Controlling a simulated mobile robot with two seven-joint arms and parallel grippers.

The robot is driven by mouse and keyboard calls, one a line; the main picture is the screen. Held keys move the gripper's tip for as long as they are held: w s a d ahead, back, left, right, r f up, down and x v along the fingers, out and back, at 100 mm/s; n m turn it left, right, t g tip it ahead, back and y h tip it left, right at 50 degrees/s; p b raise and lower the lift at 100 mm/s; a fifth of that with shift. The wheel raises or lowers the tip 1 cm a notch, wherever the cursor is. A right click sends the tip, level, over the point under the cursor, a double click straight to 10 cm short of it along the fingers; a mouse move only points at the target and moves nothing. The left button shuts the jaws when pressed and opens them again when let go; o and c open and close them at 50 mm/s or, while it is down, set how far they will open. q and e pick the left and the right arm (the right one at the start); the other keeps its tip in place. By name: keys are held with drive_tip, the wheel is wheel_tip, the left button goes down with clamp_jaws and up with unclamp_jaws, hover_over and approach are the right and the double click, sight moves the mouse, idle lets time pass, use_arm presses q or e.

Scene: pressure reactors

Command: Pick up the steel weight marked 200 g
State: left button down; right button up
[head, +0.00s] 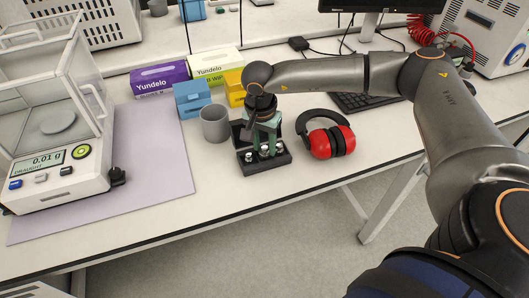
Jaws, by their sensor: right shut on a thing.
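A black weight block (268,166) stands near the front edge of the bench, with several small steel weights (264,151) in it. My right gripper (261,138) points down over the block from behind. It is shut on a steel weight, which its fingers mostly hide. The marks on the weights are too small to read, so I cannot tell which one is 200 g. I cannot tell whether the held weight is clear of the block. My left gripper is out of view.
A grey mug (214,123) stands close left of the block, and red ear defenders (328,136) lie close right. A balance (60,130) reading 0.01 g stands at the left on a lilac mat (150,185). Blue (192,98) and yellow boxes stand behind.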

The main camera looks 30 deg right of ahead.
clamp_jaws()
